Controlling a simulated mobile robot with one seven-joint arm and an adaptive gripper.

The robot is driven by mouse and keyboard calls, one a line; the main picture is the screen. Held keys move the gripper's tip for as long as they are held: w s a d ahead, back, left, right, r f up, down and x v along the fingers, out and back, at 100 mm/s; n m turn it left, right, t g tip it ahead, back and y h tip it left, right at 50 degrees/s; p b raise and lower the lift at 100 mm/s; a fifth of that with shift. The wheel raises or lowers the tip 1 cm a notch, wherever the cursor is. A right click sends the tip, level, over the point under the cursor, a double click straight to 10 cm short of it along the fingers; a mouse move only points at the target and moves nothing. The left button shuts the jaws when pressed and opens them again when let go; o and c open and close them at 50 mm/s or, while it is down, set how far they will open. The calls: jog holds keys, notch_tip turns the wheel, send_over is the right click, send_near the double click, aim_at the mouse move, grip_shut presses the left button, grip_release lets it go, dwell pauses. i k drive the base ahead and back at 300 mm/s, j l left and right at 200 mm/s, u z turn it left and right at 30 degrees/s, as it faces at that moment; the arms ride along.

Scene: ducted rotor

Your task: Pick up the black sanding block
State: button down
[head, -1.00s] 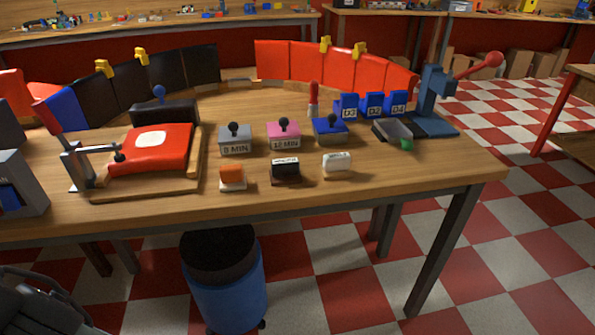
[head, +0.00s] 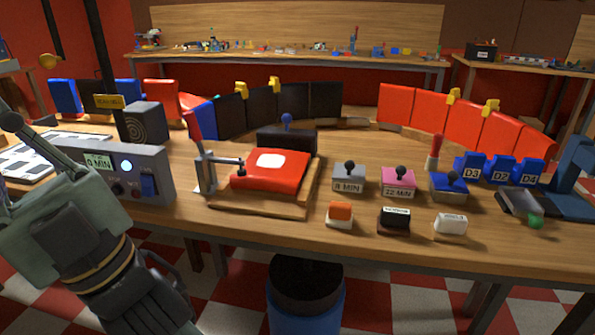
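The black sanding block (head: 395,220) sits upright near the front edge of the wooden bench, with a pale label strip along its top. It stands between an orange-topped block (head: 340,214) on its left and a white block (head: 450,224) on its right, with gaps on both sides. My gripper (head: 145,295) is at the lower left, in front of the bench and well away from the black block. Its fingertips are not clearly seen, so its opening cannot be told. Nothing hides the block.
Behind the blocks stand grey (head: 348,178), pink (head: 397,183) and blue (head: 449,187) knobbed blocks. A clamp fixture with a red pad (head: 272,172) is to the left, beside a grey control box (head: 120,172). A blue bin (head: 305,310) stands under the bench.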

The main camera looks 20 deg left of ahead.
aim_at(392, 221)
jog(key=l+u, duration=0.35)
jog(key=l, duration=0.35)
jog(key=l+u, duration=0.35)
jog(key=l, duration=0.4)
jog(key=l+u, duration=0.2)
jog(key=l, duration=0.15)
jog(key=i, duration=0.4)
